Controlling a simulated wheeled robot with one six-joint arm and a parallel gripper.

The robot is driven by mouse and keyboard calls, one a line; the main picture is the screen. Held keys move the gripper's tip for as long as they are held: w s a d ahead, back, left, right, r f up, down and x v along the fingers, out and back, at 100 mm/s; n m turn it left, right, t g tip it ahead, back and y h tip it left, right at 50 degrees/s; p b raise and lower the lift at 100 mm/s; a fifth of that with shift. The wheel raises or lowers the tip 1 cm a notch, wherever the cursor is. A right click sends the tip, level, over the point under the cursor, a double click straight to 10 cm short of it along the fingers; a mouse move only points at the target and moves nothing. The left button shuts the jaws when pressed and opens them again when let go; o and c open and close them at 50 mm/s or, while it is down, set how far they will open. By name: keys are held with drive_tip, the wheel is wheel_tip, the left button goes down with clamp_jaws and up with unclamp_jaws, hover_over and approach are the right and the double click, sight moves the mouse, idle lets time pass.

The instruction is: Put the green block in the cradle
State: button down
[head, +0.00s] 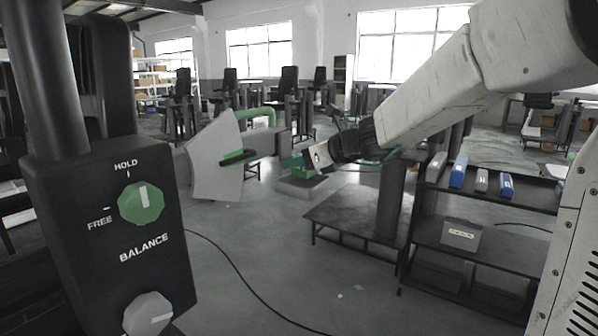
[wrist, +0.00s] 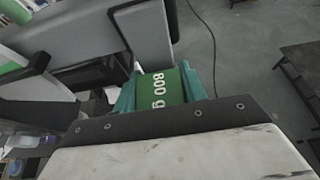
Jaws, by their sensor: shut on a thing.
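The green block (wrist: 160,88), marked "800 g", sits between the teal fingers of my gripper (wrist: 163,90) in the wrist view. My gripper is shut on it. In the wrist view the grey panel (wrist: 75,35) lies beyond the fingers, at upper left.
A black control box (head: 110,230) stands close at left, its green knob (head: 142,203) marked HOLD and FREE. A low dark table (head: 350,220) and a shelf (head: 485,185) with blue and grey blocks stand at right. A cable (head: 235,270) crosses the open floor.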

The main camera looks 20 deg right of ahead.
sight(299, 172)
drive_tip(key=shift+s+f, duration=0.1)
drive_tip(key=shift+f, duration=1.15)
drive_tip(key=shift+f, duration=0.15)
drive_tip(key=c, duration=1.1)
unclamp_jaws()
drive_tip(key=shift+f, duration=0.1)
